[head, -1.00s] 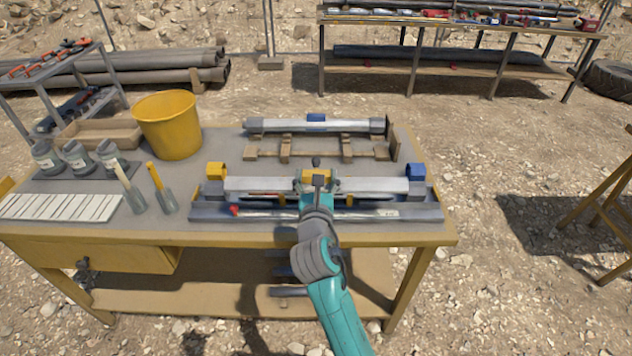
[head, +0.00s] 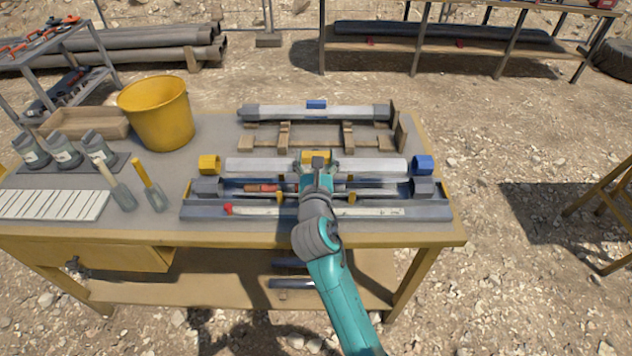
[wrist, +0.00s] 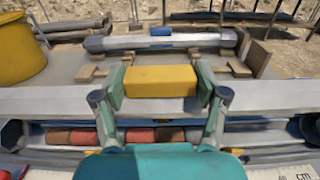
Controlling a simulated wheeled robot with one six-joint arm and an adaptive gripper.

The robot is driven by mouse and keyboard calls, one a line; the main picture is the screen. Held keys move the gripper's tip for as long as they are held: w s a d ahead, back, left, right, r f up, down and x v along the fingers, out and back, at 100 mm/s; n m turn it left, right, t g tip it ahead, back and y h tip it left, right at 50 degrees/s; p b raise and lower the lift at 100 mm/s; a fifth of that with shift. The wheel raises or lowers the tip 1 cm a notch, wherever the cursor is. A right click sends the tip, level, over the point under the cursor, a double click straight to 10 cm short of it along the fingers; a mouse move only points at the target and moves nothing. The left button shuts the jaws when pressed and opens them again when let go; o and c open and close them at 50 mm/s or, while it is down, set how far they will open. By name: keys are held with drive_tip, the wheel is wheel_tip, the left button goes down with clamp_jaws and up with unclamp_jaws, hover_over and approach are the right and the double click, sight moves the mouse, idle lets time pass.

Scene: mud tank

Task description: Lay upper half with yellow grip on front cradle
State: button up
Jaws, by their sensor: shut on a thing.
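My gripper (head: 317,162) is shut on the yellow grip (wrist: 160,81) of a long pale half-tube, the upper half (head: 265,165). It holds this half level above the rear part of an open trough (head: 235,188), seemingly just clear of it. Low wooden cradle pieces (head: 283,137) lie behind it on the table. A similar half with a blue grip (head: 317,104) rests on the rear part of the wooden supports. The wooden pieces in front of that half are bare. In the wrist view, the held half (wrist: 50,100) spans the picture.
Reddish-brown core pieces (wrist: 85,137) lie in the open trough. A yellow ring (head: 209,164) and a blue ring (head: 423,165) are near the held half's ends. An upright board (head: 401,135) edges the cradles' right.

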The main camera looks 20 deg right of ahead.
drive_tip(key=shift+f, duration=3.55)
drive_tip(key=o, duration=1.6)
drive_tip(key=shift+f, duration=0.3)
drive_tip(key=v, duration=1)
drive_tip(key=shift+s+a+f, duration=0.1)
drive_tip(key=shift+s+a, duration=0.2)
drive_tip(key=shift+s, duration=0.05)
